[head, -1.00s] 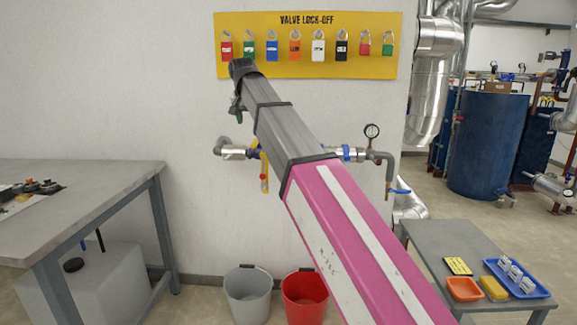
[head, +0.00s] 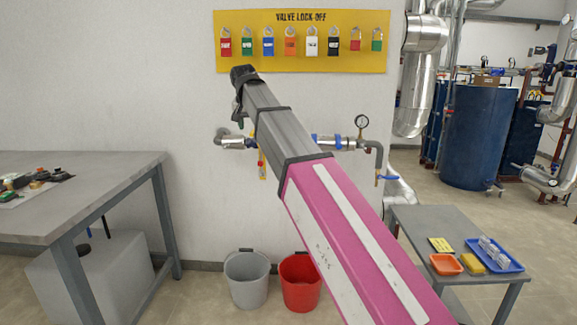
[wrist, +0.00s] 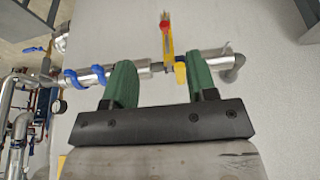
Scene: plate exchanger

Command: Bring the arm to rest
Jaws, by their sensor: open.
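My arm, pink and grey, reaches up and away through the middle of the head view. Its far end, with my gripper (head: 240,98), is in front of the wall below the yellow lock-off board. In the wrist view my gripper (wrist: 158,84) shows two green fingers set wide apart, with nothing between them. Beyond the fingers runs a metal pipe (wrist: 210,55) with a yellow and red valve handle or tag (wrist: 167,45). I cannot tell the exact gap between fingers and pipe.
The valve lock-off board (head: 300,58) holds several coloured padlocks. A pressure gauge (head: 362,122) stands on the pipe. A grey bucket (head: 247,280) and a red bucket (head: 300,285) stand on the floor. A grey bench (head: 80,180) is left, a small table (head: 420,220) with trays right.

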